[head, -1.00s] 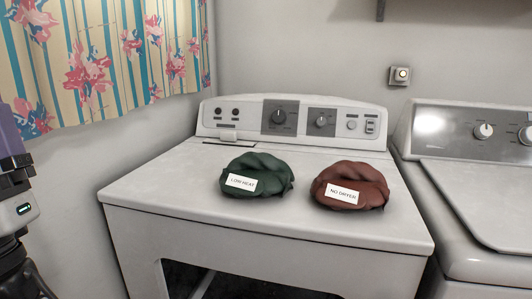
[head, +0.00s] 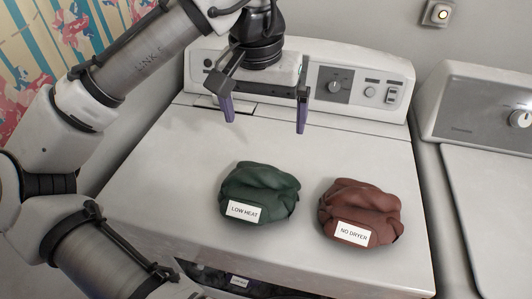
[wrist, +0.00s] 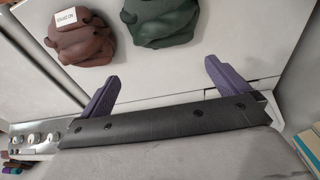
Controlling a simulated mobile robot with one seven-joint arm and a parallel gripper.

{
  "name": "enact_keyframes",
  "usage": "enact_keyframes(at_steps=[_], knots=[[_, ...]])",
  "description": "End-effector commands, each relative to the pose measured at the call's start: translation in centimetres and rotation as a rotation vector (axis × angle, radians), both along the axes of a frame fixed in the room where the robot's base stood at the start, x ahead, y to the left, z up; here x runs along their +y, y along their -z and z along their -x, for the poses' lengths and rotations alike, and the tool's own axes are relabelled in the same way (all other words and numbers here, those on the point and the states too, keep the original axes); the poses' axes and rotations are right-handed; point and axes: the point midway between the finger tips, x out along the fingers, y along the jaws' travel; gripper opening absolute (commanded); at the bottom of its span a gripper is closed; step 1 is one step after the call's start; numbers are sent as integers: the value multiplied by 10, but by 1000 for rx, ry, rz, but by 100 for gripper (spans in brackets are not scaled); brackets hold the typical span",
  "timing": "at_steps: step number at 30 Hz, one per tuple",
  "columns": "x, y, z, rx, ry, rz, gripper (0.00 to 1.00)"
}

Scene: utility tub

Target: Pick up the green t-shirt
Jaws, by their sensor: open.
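The green t-shirt (head: 259,188) lies crumpled in a bundle on top of the left machine, with a white "LOW HEAT" label on its front. It also shows in the wrist view (wrist: 165,22), partly cut off by the top edge. My gripper (head: 264,122) is open and empty, with its purple fingers spread and pointing down. In the head view it is above the back part of the machine top, behind the green t-shirt and apart from it. In the wrist view the fingers (wrist: 158,86) are short of the t-shirt.
A dark red garment (head: 362,210) labelled "NO DRYER" lies just right of the green t-shirt. A control panel (head: 345,85) rises along the back of the machine top (head: 160,180). A second machine (head: 490,130) stands at right. The top left of the green t-shirt is clear.

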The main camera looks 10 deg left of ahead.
Motion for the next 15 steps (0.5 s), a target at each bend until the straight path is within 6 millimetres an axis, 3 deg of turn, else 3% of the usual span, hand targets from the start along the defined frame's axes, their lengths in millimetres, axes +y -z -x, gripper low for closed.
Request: enact_keyframes(at_steps=[5, 15], knots=[[10, 2, 14, 102, -33, -39, 100], [9, 60, 14, 103, -30, -36, 100]])
